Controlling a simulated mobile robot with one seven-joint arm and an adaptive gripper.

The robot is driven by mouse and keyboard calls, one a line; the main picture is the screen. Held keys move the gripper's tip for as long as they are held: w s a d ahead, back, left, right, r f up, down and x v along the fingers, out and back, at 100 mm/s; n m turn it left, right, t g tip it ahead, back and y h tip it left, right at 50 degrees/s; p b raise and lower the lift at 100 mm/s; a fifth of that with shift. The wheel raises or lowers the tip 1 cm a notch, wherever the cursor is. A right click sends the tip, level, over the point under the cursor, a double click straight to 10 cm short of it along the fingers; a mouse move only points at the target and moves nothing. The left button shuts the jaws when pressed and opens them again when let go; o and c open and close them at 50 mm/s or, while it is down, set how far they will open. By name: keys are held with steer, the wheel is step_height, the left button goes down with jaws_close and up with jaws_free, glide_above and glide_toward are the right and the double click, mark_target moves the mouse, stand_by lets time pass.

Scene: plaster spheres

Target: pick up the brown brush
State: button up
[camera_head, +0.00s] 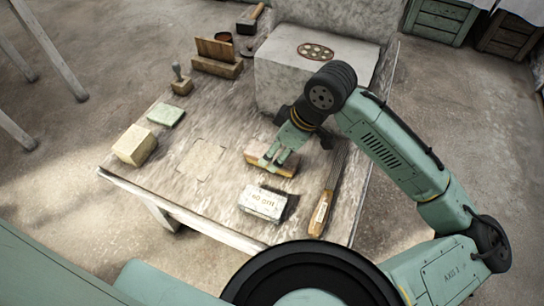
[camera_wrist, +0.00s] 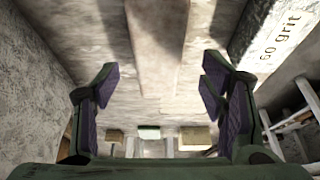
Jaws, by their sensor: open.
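A brown block-shaped piece (camera_head: 287,169), which I take to be the brown brush, lies on the worn table (camera_head: 228,212). Its bristles cannot be made out. My gripper (camera_head: 270,161) is over it and hides part of it. In the wrist view the brush (camera_wrist: 158,40) is a pale brown block running up from the middle, lined up between my open fingers (camera_wrist: 158,85). The fingers stand apart on either side, with nothing held. Whether the fingertips reach down beside it cannot be told.
A white grit block (camera_head: 263,203), also in the wrist view (camera_wrist: 270,42), lies just in front. A wooden-handled tool (camera_head: 321,212) lies to the right. A large plaster block (camera_head: 290,75) stands behind. A yellowish block (camera_head: 135,145) and green pad (camera_head: 166,114) lie left.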

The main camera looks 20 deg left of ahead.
steer(key=x, duration=0.4)
steer(key=shift+f, duration=0.1)
steer(key=shift+c, duration=0.4)
steer(key=c, duration=1.2)
steer(key=shift+c, duration=0.2)
step_height(320, 180, up, 10)
steer(key=o, duration=0.7)
steer(key=c, duration=0.5)
